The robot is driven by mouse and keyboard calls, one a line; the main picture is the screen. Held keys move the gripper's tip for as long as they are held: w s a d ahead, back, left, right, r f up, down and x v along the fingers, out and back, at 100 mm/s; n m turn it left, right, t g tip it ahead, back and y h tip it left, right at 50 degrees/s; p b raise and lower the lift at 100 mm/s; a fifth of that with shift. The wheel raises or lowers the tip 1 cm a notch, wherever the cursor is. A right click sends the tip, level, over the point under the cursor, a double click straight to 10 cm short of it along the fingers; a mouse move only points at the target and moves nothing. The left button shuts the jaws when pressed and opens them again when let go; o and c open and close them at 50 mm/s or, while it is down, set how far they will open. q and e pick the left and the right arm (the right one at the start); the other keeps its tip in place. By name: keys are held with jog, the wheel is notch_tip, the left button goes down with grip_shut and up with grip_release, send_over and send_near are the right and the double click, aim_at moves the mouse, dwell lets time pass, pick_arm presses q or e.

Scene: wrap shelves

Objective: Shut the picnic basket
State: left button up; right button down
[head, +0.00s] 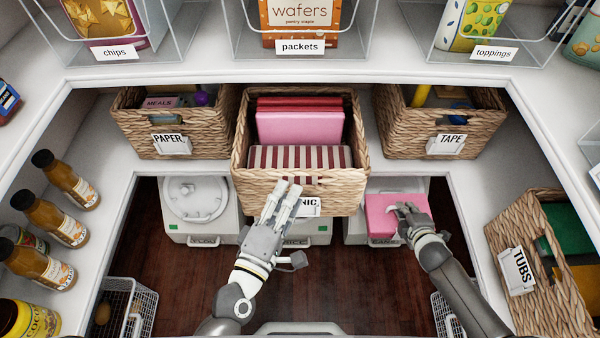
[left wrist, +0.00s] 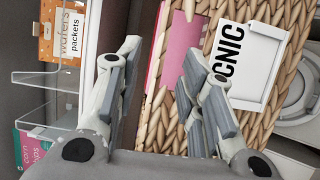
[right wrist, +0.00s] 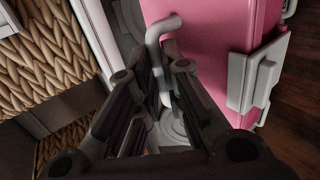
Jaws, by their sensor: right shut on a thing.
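The wicker picnic basket (head: 285,187) juts out from the middle shelf, open at the top, with red, pink and striped packages inside. Its label, partly hidden, ends in "NIC" (head: 308,207); the left wrist view shows "CNIC" (left wrist: 245,62). My left gripper (head: 283,196) is in front of the basket's front wall beside the label. Its fingers are apart with nothing visibly held, and weave shows between them in the left wrist view (left wrist: 160,95). My right gripper (head: 404,208) is lower right of the basket, shut on a grey bent handle (right wrist: 153,50) beside a pink box (right wrist: 215,45).
The paper basket (head: 150,138) and tape basket (head: 420,138) flank it. Below are a white round-lidded bin (head: 195,200) and the pink box (head: 381,212). Bottles (head: 65,180) line the left shelf; the tubs basket (head: 545,290) is at right.

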aim_at(299, 176)
pick_arm(q)
jog(key=x, duration=0.7)
jog(key=shift+w, duration=0.1)
grip_shut()
